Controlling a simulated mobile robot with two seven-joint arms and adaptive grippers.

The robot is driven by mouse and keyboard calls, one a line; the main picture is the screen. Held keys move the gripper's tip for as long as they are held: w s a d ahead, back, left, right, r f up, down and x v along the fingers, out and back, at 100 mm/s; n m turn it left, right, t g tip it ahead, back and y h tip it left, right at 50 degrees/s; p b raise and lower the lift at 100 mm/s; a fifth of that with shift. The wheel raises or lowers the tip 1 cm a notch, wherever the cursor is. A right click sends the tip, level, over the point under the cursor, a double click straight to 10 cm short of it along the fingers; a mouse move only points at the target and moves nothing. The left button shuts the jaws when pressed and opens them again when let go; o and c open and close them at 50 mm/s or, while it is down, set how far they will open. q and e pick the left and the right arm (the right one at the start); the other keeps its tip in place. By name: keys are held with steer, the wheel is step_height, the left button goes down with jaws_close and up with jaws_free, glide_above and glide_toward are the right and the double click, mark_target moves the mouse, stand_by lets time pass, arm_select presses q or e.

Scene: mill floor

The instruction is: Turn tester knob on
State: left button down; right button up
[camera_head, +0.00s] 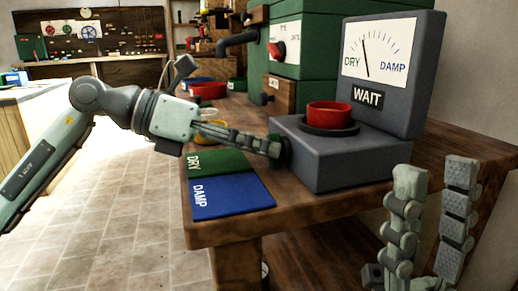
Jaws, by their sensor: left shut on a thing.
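The tester is a dark grey box (345,168) with an upright dial panel (381,52) marked DRY and DAMP, its needle toward the DRY side. A label below it reads WAIT (368,98). A red cup (330,115) sits on a dark ring on top of the box. My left gripper (276,148) is at the left side of the tester, its fingers shut on the dark knob (283,151), which is mostly hidden by the fingertips. My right gripper (436,175) is at the lower right, its two fingers apart, pointing up and empty.
A green DRY mat (217,163) and a blue DAMP mat (233,197) lie on the wooden bench (232,234) before the tester. A green machine (305,45) with a red knob stands behind. Tiled floor (120,215) is clear at left.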

stand_by(0.6)
arm_select(q)
steer(key=c, duration=1.8)
jaws_free()
steer(key=shift+c, duration=0.2)
steer(key=shift+a, duration=0.1)
steer(key=v, duration=1.2)
steer(key=shift+s, duration=0.15)
